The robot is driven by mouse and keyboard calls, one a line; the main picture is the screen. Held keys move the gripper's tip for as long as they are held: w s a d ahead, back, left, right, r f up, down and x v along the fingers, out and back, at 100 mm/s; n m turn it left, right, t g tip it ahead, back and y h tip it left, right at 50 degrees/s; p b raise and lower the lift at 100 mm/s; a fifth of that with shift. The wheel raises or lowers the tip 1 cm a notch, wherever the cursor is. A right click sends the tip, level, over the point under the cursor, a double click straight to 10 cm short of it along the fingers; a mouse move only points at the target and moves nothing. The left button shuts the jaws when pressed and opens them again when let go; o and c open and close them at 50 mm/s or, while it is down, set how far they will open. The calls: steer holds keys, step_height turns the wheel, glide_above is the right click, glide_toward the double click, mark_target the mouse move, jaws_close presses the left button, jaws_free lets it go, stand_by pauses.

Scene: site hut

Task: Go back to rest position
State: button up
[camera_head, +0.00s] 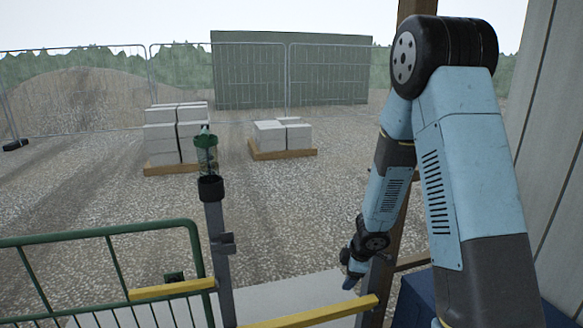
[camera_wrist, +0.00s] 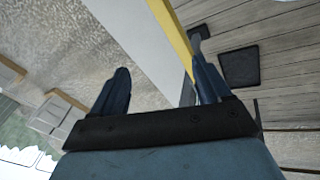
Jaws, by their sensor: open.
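My gripper (camera_head: 353,279) hangs at the end of my blue and black arm (camera_head: 470,165), which bends down from the upper right in the head view. In the wrist view my gripper (camera_wrist: 161,76) shows two dark blue fingers spread well apart. Nothing is held between them; a pale slab (camera_wrist: 140,40) and a yellow edge strip (camera_wrist: 172,32) show beyond. In the head view the gripper is just above and behind the yellow strip (camera_head: 315,312) and close to the wooden post. Its fingertips are small and hard to make out there.
A green bottle-like object (camera_head: 206,150) stands in a dark holder (camera_head: 211,188) on a grey post, left of my gripper. A green railing (camera_head: 100,232) is at lower left. A wooden post (camera_head: 400,215) and wall (camera_head: 555,150) are close right. Block pallets (camera_head: 283,153) stand on open gravel.

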steer(key=s+d+r+m+t+h, duration=0.2)
steer(key=d+r+m, duration=0.3)
steer(key=r, duration=0.7)
steer(key=s+d+r+m+t+h, duration=0.15)
steer(key=d+r+m, duration=0.3)
steer(key=r, duration=0.75)
steer(key=s+a+r+m, duration=0.1)
steer(key=s+r+m, duration=0.1)
steer(key=s, duration=0.6)
steer(key=s+a+r+m+g+y, duration=0.1)
steer(key=s+r+m, duration=0.2)
steer(key=s+r, duration=0.2)
steer(key=s+a+r+m, duration=0.1)
steer(key=s+r, duration=0.3)
steer(key=s, duration=0.6)
steer(key=shift+s+r+m, duration=0.25)
steer(key=shift+s+m, duration=0.1)
steer(key=shift+m, duration=0.5)
